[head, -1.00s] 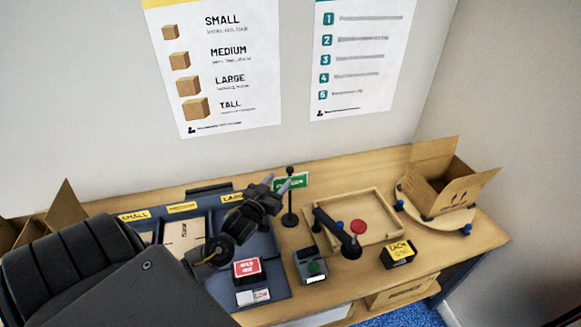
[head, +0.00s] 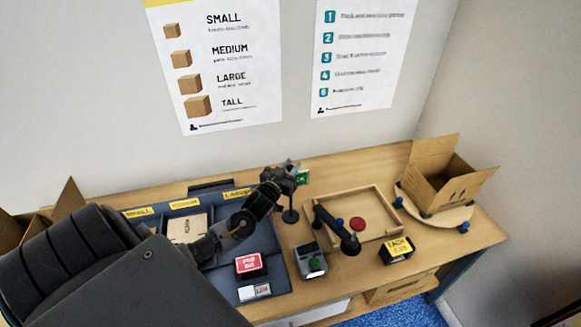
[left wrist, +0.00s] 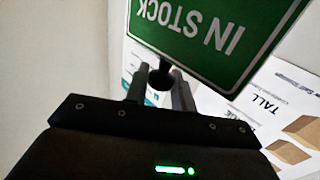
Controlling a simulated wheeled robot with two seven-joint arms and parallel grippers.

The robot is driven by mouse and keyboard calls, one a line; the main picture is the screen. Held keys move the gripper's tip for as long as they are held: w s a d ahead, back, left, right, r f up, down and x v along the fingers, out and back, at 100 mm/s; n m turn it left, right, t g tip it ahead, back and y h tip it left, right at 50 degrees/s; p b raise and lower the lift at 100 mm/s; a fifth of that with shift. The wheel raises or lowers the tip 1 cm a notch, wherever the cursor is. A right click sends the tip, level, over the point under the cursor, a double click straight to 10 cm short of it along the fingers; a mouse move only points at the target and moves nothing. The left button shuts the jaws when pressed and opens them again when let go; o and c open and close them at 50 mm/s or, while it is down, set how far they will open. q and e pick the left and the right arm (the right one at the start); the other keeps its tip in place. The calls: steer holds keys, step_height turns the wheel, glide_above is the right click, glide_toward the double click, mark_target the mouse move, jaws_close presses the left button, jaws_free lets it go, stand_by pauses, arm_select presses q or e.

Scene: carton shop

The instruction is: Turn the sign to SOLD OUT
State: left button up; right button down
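The green sign (head: 303,178) reads IN STOCK, upside down in the left wrist view (left wrist: 212,38). It is on a dark post with a round foot (head: 290,216) near the back of the bench; the gripper hides most of it in the head view. My left gripper (head: 291,166) is at the sign's left part. Its two fingers (left wrist: 160,90) are apart, with a dark piece of the sign's post showing between and beyond them. I cannot tell whether a finger touches the sign. My right gripper is not in view.
A blue-grey tray (head: 215,277) with labelled compartments lies below my left arm. A red-topped box (head: 249,263), a small grey device (head: 311,262), a wooden tray (head: 382,214) and a black box with a yellow label (head: 397,250) stand nearby. An open carton (head: 440,185) sits on a turntable at right.

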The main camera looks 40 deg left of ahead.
arm_select(q)
steer(key=c, duration=0.4)
steer(key=shift+y, duration=0.3)
